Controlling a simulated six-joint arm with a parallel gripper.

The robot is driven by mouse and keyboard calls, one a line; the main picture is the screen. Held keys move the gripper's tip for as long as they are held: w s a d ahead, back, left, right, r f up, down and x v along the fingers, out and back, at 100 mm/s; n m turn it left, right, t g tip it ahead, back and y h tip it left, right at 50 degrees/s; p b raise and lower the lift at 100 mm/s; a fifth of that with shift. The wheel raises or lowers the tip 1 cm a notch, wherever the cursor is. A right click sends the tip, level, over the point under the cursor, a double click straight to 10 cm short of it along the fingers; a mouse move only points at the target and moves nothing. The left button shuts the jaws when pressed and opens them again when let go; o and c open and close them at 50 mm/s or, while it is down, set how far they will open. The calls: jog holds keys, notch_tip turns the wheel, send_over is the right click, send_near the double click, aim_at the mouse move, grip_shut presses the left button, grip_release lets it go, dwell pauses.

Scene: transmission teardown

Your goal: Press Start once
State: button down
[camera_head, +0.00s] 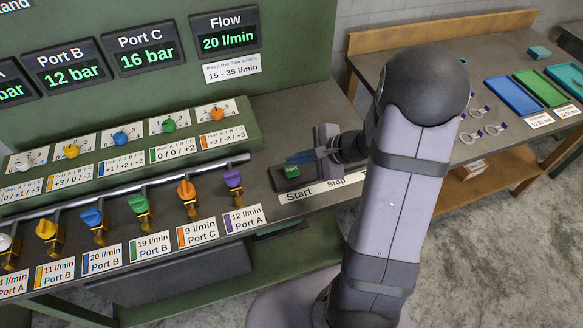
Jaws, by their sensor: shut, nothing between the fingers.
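The green Start button (291,171) sits on a dark box at the right end of the test bench, above the white label reading "Start" (299,191). My gripper (300,158) is shut and empty, with its fingertips right at the Start button, over or against its upper edge. I cannot tell whether they touch it or whether the button is pressed in. The "Stop" label (337,182) shows beside "Start". The Stop button itself is hidden behind my gripper and arm.
Coloured valves on a pipe (140,203) and a row of knobs (120,137) lie left of the button box. Displays read Port B 12 bar, Port C 16 bar and Flow 20 l/min (224,40). A wooden table with coloured trays (512,95) stands at the right.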

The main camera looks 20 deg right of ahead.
aim_at(296, 172)
jog(key=shift+r+p, duration=1.7)
jog(key=shift+r, duration=0.75)
jog(key=shift+s+f, duration=0.15)
jog(key=shift+f, duration=0.05)
jog(key=s+f+n+g, duration=0.1)
jog(key=s, duration=0.2)
jog(key=s+f+n+g, duration=0.1)
jog(key=s, duration=0.2)
jog(key=s+a+f+n+g, duration=0.1)
jog(key=s+f+g, duration=0.1)
jog(key=s, duration=0.1)
jog(key=shift+a+f+n, duration=0.1)
jog(key=shift+n, duration=0.2)
jog(key=s+d+r+n+g+h, duration=0.2)
jog(key=s+n+g+h, duration=0.3)
jog(key=s+n, duration=0.65)
jog(key=w+a+r+n+t+h, duration=0.1)
jog(key=w+a+r+n+t, duration=0.1)
jog(key=a, duration=0.3)
jog(key=shift+w+a+r+n, duration=0.15)
jog(key=shift+a+r+n, duration=0.05)
jog(key=shift+r+n, duration=0.55)
